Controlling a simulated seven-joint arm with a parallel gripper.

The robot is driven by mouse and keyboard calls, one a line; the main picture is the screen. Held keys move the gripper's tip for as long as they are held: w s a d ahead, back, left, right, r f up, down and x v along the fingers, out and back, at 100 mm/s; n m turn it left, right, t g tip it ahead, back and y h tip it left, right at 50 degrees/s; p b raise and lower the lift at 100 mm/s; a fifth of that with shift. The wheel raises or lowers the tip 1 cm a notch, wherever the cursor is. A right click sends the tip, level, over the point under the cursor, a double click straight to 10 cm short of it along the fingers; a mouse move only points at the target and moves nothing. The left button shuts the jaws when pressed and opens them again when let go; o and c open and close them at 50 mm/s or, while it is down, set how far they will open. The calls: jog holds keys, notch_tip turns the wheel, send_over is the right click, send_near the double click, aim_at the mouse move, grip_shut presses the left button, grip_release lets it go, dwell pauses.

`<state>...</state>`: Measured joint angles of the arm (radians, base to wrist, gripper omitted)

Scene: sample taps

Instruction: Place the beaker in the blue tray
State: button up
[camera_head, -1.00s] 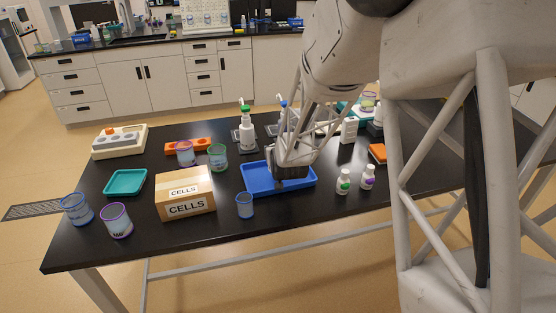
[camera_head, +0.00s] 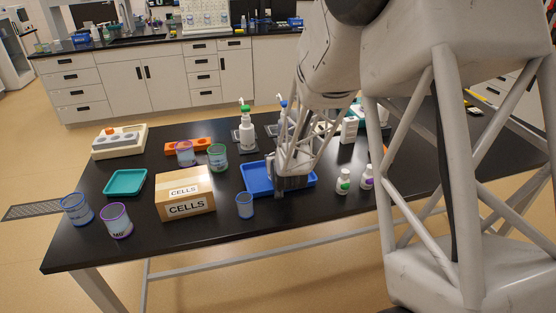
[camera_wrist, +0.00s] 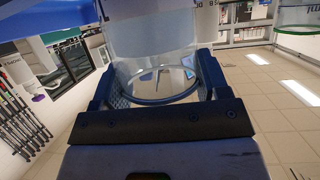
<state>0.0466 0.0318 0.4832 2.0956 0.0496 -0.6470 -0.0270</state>
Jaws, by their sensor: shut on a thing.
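The blue tray (camera_head: 250,182) lies on the black table near its middle, in the head view. My gripper (camera_head: 285,187) is over the tray's right part and covers some of it. In the wrist view my gripper (camera_wrist: 158,85) is shut on a clear beaker (camera_wrist: 150,40), with one finger on each side of its wall. The beaker's round rim shows between the fingers.
A small blue beaker (camera_head: 244,206) stands just in front of the tray. A cardboard CELLS box (camera_head: 186,195) and a green-rimmed beaker (camera_head: 217,158) stand to its left. Two small bottles, one green-labelled (camera_head: 343,182) and one purple-labelled (camera_head: 367,177), stand to its right.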

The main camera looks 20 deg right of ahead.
jog(key=shift+f, duration=0.1)
jog(key=o, duration=1.3)
jog(key=shift+r, duration=0.2)
jog(key=shift+s+r, duration=0.15)
jog(key=shift+s, duration=0.25)
jog(key=shift+v, duration=5.5)
jog(key=shift+s, duration=0.1)
